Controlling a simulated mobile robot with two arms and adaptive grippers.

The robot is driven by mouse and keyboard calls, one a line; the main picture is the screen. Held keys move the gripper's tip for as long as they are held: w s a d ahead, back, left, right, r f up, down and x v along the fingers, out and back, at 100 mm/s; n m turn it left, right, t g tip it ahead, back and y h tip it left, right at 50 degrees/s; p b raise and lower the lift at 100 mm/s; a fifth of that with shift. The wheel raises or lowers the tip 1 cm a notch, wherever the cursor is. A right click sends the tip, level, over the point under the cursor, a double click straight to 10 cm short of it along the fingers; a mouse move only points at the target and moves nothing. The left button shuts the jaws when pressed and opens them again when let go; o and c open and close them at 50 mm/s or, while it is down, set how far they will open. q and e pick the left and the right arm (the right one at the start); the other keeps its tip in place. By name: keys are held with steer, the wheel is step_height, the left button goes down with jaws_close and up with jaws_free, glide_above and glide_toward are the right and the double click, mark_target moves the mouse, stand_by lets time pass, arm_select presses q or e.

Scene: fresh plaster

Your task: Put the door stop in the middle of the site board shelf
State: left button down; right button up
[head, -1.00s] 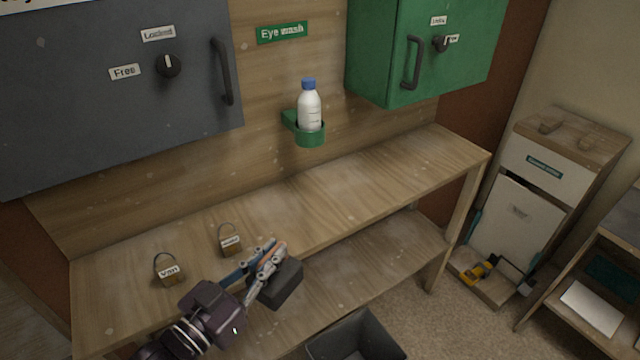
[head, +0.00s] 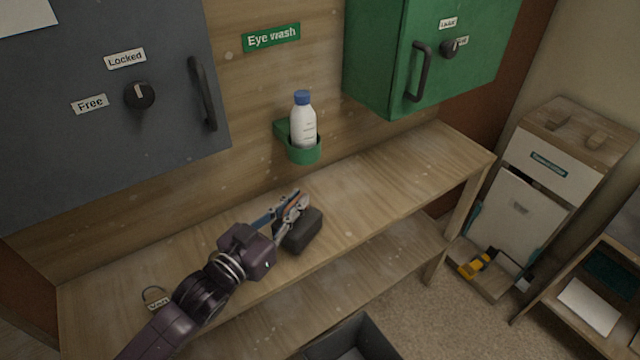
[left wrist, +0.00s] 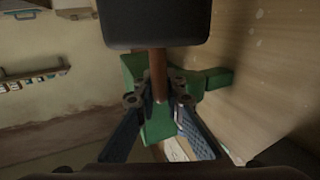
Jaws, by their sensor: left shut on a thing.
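The door stop (head: 303,232) is a dark grey block, held just in front of my left gripper (head: 293,207). My left gripper is shut on it and holds it over the front part of the wooden shelf (head: 390,185). In the left wrist view the dark block (left wrist: 157,22) fills the top, and a thin brown stem (left wrist: 158,75) runs from it to between the blue fingers (left wrist: 158,100). Whether the block touches the shelf is hard to tell. My right gripper is not in view.
A white bottle (head: 303,122) stands in a green holder (head: 304,155) on the back panel. A padlock (head: 158,302) lies at the shelf's left, partly behind my arm. A grey cabinet (head: 110,150) and a green cabinet (head: 390,60) hang above. The shelf's right half is clear.

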arm_select(q)
steer(key=w+d+f+p, duration=0.2)
steer(key=w+d, duration=0.3)
steer(key=w, duration=0.3)
steer(key=shift+d+f, duration=0.2)
steer(key=shift+f, duration=0.4)
steer(key=shift+w, duration=0.1)
steer(key=c, duration=2.5)
jaws_free()
steer(key=shift+f, duration=0.35)
steer(key=o, duration=0.5)
steer(key=shift+r, duration=0.1)
